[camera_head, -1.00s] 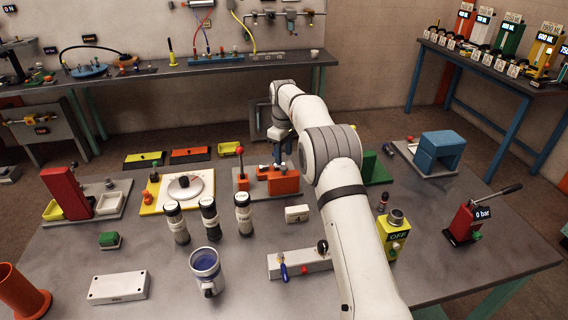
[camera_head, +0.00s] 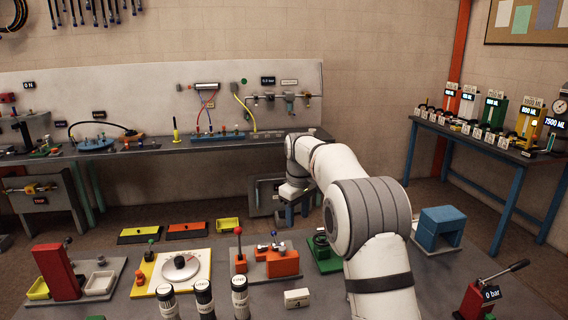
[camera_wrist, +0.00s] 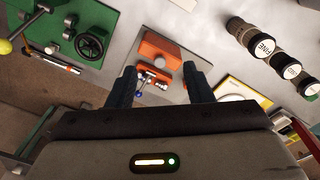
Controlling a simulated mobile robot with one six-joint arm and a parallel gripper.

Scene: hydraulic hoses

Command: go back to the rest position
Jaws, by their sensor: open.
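My gripper (camera_head: 291,192) is up in the air at the end of my white arm, above the far edge of the grey table (camera_head: 335,295). In the wrist view my gripper (camera_wrist: 160,88) shows two dark fingers spread apart with nothing between them. Beyond the fingertips lies the orange block fixture (camera_wrist: 160,48) on its grey plate, apart from the fingers. The same orange fixture (camera_head: 283,263) shows in the head view, below my gripper. Part of the table is hidden behind my arm.
A green plate with a dark handwheel (camera_wrist: 90,43) lies left of the orange fixture in the wrist view. Three dark-and-white cylinders, one of them (camera_head: 240,298), stand at the front. A dial board (camera_head: 180,268), red block (camera_head: 57,273) and blue block (camera_head: 440,228) share the table.

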